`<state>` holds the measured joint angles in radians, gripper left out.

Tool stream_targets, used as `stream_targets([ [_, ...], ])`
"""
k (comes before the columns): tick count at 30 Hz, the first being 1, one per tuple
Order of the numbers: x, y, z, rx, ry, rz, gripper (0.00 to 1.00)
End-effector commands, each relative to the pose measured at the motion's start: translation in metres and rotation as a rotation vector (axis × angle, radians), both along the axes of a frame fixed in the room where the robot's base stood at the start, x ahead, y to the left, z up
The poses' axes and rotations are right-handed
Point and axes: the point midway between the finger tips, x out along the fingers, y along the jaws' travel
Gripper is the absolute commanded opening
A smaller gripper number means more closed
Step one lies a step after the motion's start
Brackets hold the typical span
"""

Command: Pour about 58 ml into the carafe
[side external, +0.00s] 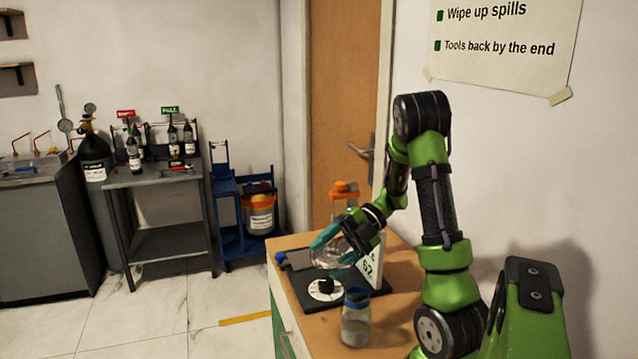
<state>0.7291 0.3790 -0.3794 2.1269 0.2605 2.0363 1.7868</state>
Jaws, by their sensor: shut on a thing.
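My gripper (331,254), with teal fingers, is shut on a clear glass vessel (326,258). It holds the vessel above the black base of the rig (303,284); the fingers hide part of it, and I cannot tell its tilt or contents. A clear jar with a blue collar (355,331) stands upright on the wooden bench in front, apart from my gripper. It looks like the carafe, but I cannot be sure. I cannot make out a liquid level in it. A white panel (371,267) reading about "62" stands behind my gripper, partly hidden.
A white dial with a black knob (325,289) sits on the rig below the held vessel. An orange-topped object (345,188) stands behind my wrist. A blue knob (281,258) is at the bench's left edge. Bare bench top (318,322) shows left of the jar.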

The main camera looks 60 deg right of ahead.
Motion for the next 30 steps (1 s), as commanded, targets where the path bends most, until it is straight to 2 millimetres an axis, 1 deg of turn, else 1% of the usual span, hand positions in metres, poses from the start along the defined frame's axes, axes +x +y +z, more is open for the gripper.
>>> stream_targets([
  [14,-0.0003,0.0,0.0041,-0.017,-0.063,-0.001,0.32],
  [30,-0.0029,0.0016,0.0011,-0.033,-0.124,-0.001,0.32],
])
